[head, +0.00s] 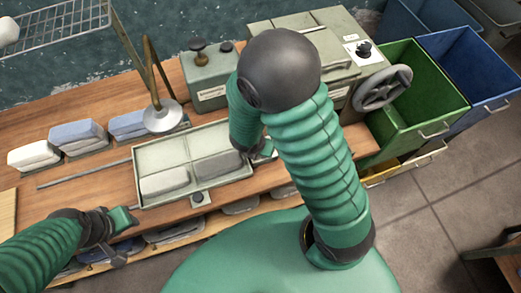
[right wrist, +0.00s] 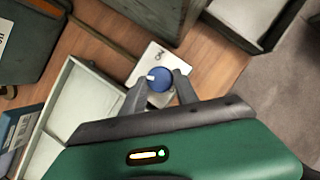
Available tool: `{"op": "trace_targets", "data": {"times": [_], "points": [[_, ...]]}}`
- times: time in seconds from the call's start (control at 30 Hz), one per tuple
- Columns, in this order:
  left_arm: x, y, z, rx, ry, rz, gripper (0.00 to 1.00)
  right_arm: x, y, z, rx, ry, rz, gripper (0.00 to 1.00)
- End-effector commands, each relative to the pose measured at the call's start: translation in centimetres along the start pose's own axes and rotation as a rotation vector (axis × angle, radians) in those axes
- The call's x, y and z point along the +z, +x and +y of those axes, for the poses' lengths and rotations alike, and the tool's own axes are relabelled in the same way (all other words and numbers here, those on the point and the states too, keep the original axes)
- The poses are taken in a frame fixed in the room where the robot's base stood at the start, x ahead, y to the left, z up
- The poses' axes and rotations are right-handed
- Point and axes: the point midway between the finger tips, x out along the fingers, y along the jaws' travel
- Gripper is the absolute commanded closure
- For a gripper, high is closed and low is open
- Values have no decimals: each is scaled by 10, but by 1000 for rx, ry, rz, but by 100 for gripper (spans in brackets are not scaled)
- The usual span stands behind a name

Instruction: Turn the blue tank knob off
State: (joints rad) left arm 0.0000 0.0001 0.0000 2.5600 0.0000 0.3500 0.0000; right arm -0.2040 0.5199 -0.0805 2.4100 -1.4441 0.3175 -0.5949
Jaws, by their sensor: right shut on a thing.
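The blue tank knob (right wrist: 160,79) is round, with a small white mark on its left side. It sits on a white plate (right wrist: 153,55) on the wooden bench in the right wrist view. My right gripper (right wrist: 160,86) has one grey finger on each side of the knob and is shut on it. In the head view my right forearm hides the knob and most of that gripper. My left gripper (head: 122,218) is at the bench's front left, apart from the knob. Its fingers are too small to read.
A pale divided tray (head: 165,152) holding a grey block lies on the bench (head: 98,178). Grey-green boxes (head: 210,75) stand behind it. A round lamp-like disc (head: 162,116) hangs over the bench. Green (head: 418,85) and blue (head: 470,65) bins stand at the right.

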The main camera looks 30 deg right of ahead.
Motion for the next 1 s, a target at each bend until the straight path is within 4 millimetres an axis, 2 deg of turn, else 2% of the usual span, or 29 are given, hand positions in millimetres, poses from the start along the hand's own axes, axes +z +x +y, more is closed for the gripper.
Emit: {"op": "trace_targets", "data": {"times": [0.03,0.1,0.4,1.0], "points": [[3,11,0,0,0,0,64,0,4,2,23,-35,-5,100],[4,17,0,0,0,0,64,0,4,2,45,-89,-5,100],[8,36,0,0,0,0,64,2,2,-1,117,-268,-5,100],[10,42,0,0,0,0,64,2,0,-1,151,-358,-3,100]]}}
